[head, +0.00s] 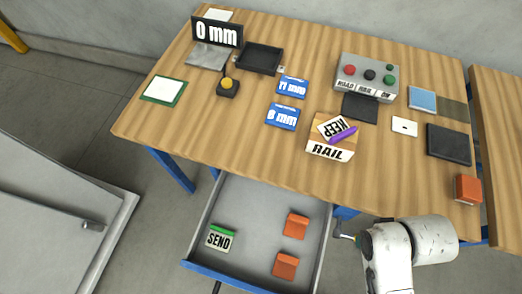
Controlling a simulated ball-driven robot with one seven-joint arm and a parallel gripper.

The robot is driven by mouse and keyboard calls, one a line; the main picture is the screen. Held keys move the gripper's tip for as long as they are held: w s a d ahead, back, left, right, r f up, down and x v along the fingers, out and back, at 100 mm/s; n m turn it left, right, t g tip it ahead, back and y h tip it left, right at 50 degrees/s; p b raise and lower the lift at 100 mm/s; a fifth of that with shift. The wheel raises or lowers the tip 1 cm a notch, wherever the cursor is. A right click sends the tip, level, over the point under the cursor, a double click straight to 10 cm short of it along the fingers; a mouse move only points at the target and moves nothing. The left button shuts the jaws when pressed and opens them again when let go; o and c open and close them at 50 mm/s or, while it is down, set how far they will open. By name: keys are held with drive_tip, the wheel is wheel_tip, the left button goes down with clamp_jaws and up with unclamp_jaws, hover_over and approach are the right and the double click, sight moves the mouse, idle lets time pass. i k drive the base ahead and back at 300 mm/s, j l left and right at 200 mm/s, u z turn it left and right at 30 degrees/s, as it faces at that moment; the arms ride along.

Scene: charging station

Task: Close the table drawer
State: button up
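The table drawer (253,213) is pulled out from under the front edge of the wooden table (210,135). It is a grey tray with a blue front (225,277) toward the bottom of the picture. Inside lie a green and white "SEND" block (220,238) and two orange blocks (296,225) (285,266). My gripper (345,236) is at the right, just outside the drawer's right wall and below the table edge. It is small and partly hidden, so I cannot tell its opening or whether it touches the drawer.
The tabletop holds a "0 mm" display (217,33), a black tray (259,58), a button box (367,78), blue cards (283,116) and a "RAIL" block (331,150). An orange block (467,189) sits near the right front corner. A grey cabinet (55,210) stands at the left.

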sight(257, 211)
drive_tip(key=k+l+u, duration=0.1)
drive_tip(key=k+u, duration=0.25)
drive_tip(key=k, duration=0.15)
drive_tip(key=k+u, duration=0.4)
drive_tip(key=k, duration=0.15)
drive_tip(key=l+u, duration=0.15)
drive_tip(key=k+l+u, duration=0.15)
drive_tip(key=l, duration=0.15)
